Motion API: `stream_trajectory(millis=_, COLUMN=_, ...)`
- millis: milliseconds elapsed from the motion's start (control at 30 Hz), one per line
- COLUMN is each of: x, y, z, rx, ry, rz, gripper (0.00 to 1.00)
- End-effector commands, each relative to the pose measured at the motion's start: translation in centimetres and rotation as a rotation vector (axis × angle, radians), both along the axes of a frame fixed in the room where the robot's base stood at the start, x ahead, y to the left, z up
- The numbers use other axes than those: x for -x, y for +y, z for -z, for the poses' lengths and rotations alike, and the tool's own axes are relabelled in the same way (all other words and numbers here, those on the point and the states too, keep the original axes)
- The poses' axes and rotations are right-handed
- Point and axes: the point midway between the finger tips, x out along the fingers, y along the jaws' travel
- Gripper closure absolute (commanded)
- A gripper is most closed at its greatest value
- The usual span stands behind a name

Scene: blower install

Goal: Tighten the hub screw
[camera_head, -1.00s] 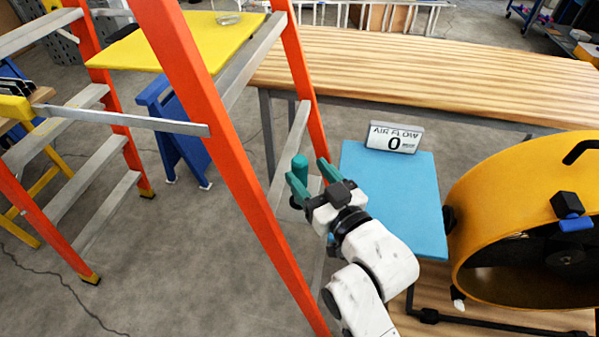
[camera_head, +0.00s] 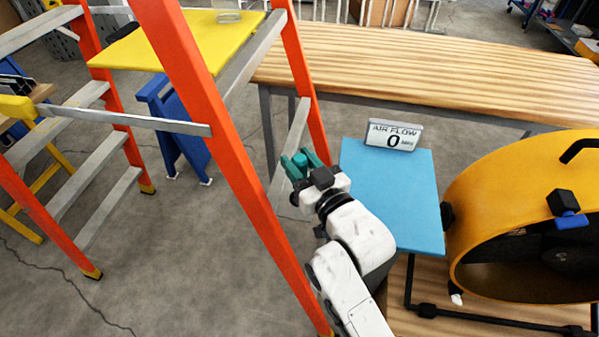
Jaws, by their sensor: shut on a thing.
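My gripper (camera_head: 301,163) is in the middle of the view, beside the right rail of the orange ladder. The rest of the cylinder is hidden. The yellow blower drum (camera_head: 530,155) stands at the right, well apart from my gripper. Its dark hub (camera_head: 565,258) shows inside the drum, partly in shadow. The hub screw cannot be made out.
The orange ladder (camera_head: 217,130) stands close left of my arm, with a yellow platform (camera_head: 180,42) holding a clear ring. A wooden table (camera_head: 440,70) spans the back.

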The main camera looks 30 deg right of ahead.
Motion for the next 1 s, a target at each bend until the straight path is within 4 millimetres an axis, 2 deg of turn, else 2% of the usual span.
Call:
stream_trajectory(millis=33, x=0.0, y=0.0, z=0.0, rx=0.000, ry=0.000, rz=0.000, gripper=0.81)
stream_trajectory(millis=200, x=0.0, y=0.0, z=0.0, rx=0.000, ry=-0.001, rz=0.000, gripper=0.95)
stream_trajectory(millis=567, x=0.0, y=0.0, z=-0.7, rx=0.000, ry=-0.003, rz=0.000, gripper=0.95)
stream_trajectory(millis=767, x=0.0, y=0.0, z=-3.1, rx=-0.001, ry=-0.006, rz=-0.001, gripper=0.95)
stream_trajectory(millis=867, x=1.3, y=0.1, z=-4.7, rx=-0.001, ry=-0.005, rz=-0.002, gripper=0.95)
stream_trajectory(millis=1000, x=4.0, y=0.0, z=-7.9, rx=-0.001, ry=-0.007, rz=-0.001, gripper=0.95)
